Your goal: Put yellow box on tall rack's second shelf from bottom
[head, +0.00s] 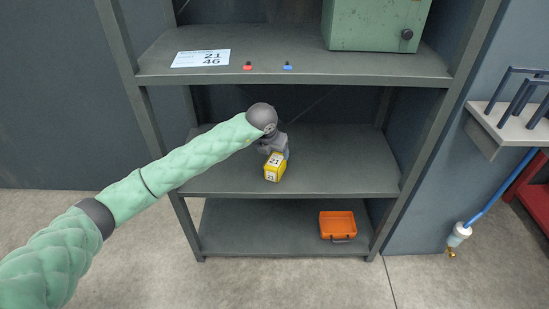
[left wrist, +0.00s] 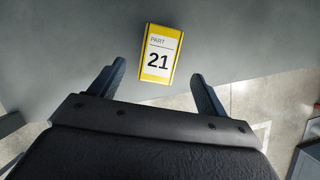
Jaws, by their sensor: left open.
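The yellow box (head: 275,168), marked with the number 21, stands on the middle visible shelf (head: 335,165) of the tall rack, the second from the bottom, near the front edge. It also shows in the left wrist view (left wrist: 160,54), ahead of and between the fingers. My left gripper (head: 272,150) is just behind and above the box in the head view, partly hidden by my own wrist. In the left wrist view its two fingers (left wrist: 156,84) are spread apart, with the box beyond their tips and nothing gripped. My right gripper is not in view.
An orange case (head: 338,226) sits on the bottom shelf. The upper shelf (head: 330,68) holds a paper sign (head: 201,58), small red and blue items, and a green box (head: 377,25). The right part of the box's shelf is clear. A wall bracket (head: 510,125) is at the right.

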